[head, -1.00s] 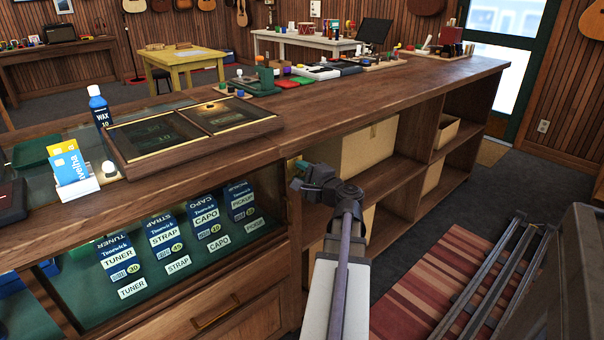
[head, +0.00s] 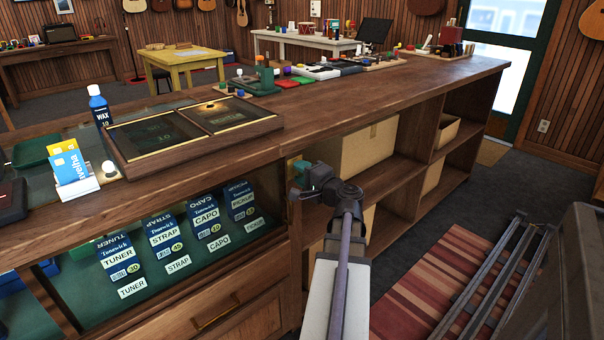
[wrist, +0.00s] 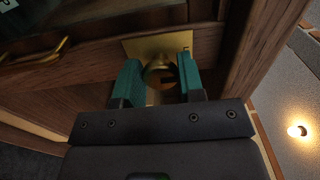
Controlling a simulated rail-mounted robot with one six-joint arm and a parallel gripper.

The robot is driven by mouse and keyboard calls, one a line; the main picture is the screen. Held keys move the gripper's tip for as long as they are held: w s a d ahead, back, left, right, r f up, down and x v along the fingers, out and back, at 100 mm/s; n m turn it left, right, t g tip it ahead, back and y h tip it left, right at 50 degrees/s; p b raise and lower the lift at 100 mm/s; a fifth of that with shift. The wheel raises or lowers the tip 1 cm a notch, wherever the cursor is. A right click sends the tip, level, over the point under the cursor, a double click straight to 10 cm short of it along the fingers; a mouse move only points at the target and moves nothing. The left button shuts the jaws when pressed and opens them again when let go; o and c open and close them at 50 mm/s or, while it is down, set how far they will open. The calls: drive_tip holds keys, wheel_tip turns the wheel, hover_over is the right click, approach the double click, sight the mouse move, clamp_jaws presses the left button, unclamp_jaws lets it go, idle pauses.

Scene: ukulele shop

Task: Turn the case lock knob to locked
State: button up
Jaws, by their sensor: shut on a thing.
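The case lock knob (wrist: 158,72) is a round brass piece on a square brass plate (wrist: 140,46) fixed to the wooden front of the case. In the wrist view my gripper (wrist: 158,82) has its two teal fingers on either side of the knob and is shut on it. The knob's marking cannot be read. In the head view my gripper (head: 303,182) is at the right end of the glass display section, against the counter front. There the knob is hidden behind the gripper.
The wooden counter (head: 340,118) runs above the gripper. Open shelves with a cardboard box (head: 372,150) lie just right of it. A striped rug (head: 420,290) covers the floor at right.

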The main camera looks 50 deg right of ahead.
drive_tip(key=o, duration=0.9)
drive_tip(key=v, duration=1)
drive_tip(key=shift+s, duration=0.35)
drive_tip(key=shift+a, duration=0.1)
